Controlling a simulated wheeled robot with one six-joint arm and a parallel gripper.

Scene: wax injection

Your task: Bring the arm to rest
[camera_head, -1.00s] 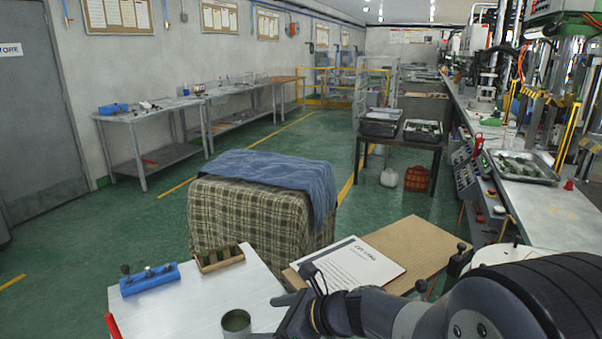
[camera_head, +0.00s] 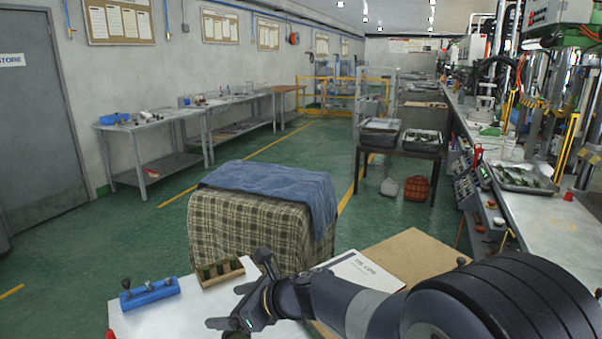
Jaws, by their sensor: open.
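My arm (camera_head: 370,310) reaches in from the lower right of the head view. My gripper (camera_head: 226,306) is open over the right part of the white table, with nothing seen between its fingers. It hangs in front of and to the right of the small wooden block (camera_head: 220,273) with dark green pieces in it. The blue fixture (camera_head: 149,293) with dark knobs stands to the left of that block, apart from the gripper. The cup near the table's front is almost wholly hidden by the gripper.
A stool or box under plaid cloth and blue cloth (camera_head: 270,178) stands just behind the table. A printed sheet (camera_head: 358,272) lies on a brown board (camera_head: 415,255) beside my arm. A machine bench (camera_head: 545,215) with trays runs along the right. The green floor at left is clear.

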